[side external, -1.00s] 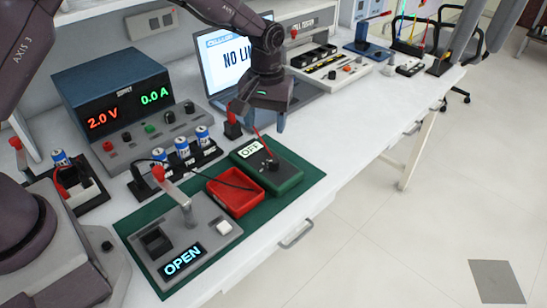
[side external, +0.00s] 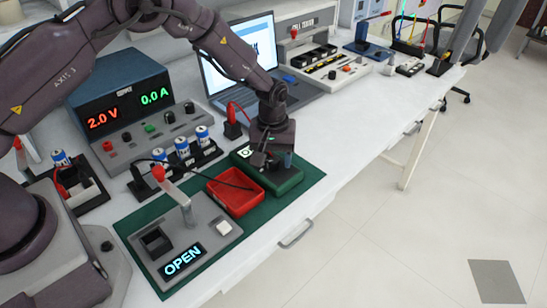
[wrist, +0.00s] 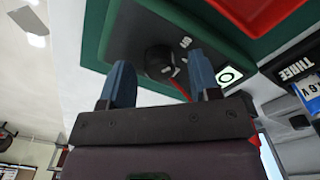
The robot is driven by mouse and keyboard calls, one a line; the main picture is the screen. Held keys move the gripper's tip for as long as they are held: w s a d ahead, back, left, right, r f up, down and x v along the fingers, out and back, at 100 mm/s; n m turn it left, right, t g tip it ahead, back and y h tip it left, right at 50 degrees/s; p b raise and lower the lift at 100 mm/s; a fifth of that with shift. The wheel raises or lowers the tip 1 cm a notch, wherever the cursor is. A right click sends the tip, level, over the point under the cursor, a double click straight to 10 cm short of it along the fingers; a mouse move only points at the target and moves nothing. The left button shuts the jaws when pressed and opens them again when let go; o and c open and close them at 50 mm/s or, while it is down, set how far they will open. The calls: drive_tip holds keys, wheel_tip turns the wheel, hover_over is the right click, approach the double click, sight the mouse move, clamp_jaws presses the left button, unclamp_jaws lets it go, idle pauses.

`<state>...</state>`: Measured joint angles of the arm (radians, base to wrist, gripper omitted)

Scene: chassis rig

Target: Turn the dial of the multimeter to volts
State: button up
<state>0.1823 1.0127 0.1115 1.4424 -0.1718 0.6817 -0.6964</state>
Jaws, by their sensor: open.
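The multimeter (side external: 290,184) is a dark green box on the green mat, mostly covered by my gripper in the side external view. Its dark round dial (wrist: 158,62) shows in the wrist view, with a red mark at its edge and small white markings beside it. My gripper (side external: 272,163) points down over the multimeter. In the wrist view, its blue fingers (wrist: 160,60) are spread apart on either side of the dial; whether they touch it I cannot tell. The lit display (wrist: 230,77) is partly hidden behind a finger, and only an "O" shows.
A red tray (side external: 236,197) sits left of the multimeter on the green mat (side external: 165,276). A grey tester reading OPEN (side external: 185,260) has a red-handled lever. A battery rack (side external: 146,187) and a power supply (side external: 125,85) stand behind. The table's front edge is close.

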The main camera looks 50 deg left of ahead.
drive_tip(key=shift+f, duration=0.3)
drive_tip(key=c, duration=0.9)
drive_tip(key=m, duration=0.4)
drive_tip(key=shift+m, duration=0.3)
drive_tip(key=shift+r+m, duration=0.1)
drive_tip(key=shift+m, duration=1.9)
